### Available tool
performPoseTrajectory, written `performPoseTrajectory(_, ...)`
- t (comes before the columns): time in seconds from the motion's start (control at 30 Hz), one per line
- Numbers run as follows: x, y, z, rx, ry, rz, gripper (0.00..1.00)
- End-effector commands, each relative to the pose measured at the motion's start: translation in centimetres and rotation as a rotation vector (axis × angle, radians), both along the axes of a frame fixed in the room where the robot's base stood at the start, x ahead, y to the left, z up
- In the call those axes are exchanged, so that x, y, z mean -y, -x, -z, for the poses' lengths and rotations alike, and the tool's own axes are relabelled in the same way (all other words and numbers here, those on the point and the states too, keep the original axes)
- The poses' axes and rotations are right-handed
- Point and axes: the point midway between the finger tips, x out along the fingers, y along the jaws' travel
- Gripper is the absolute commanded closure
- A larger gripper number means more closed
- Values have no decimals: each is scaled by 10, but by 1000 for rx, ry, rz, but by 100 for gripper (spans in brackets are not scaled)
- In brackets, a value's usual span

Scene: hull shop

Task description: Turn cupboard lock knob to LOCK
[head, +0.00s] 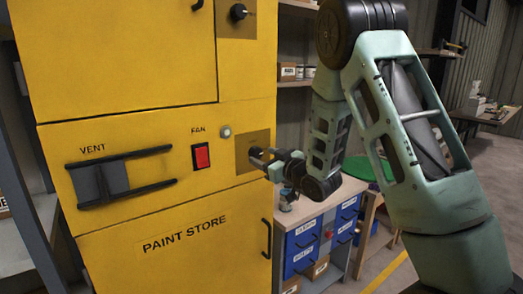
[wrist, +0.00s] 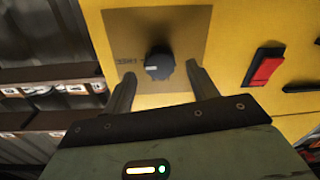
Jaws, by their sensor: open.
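The dark round knob (wrist: 158,65) sits on a brown plate (wrist: 188,22) on the yellow cupboard front. A pale mark on its face points left in the wrist view, towards small lettering (wrist: 127,62) that I cannot read. My gripper (wrist: 160,74) is open, one finger on each side of the knob, with no clear contact. In the head view my gripper (head: 265,160) is at the lower plate (head: 242,142) and mostly hides the knob. A second dark knob (head: 238,12) is on an upper plate.
Left of the plate are a red FAN switch (head: 201,156), a small round light (head: 226,132) and a VENT slider (head: 113,178) between dark rails. A door handle (head: 267,238) is below. A bench with blue drawers (head: 300,247) stands to the right.

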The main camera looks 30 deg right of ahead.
Motion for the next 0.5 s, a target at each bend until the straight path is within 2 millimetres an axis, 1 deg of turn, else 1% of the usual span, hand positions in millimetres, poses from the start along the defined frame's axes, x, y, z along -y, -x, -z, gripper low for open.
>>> performPoseTrajectory(0.03,-1,-7,-2,1,0,-1,42)
performPoseTrajectory(0.1,-1,-13,-1,0,0,-1,42)
performPoseTrajectory(0.2,-2,-19,-1,0,0,0,42)
performPoseTrajectory(0.5,-2,-21,0,0,-1,0,42)
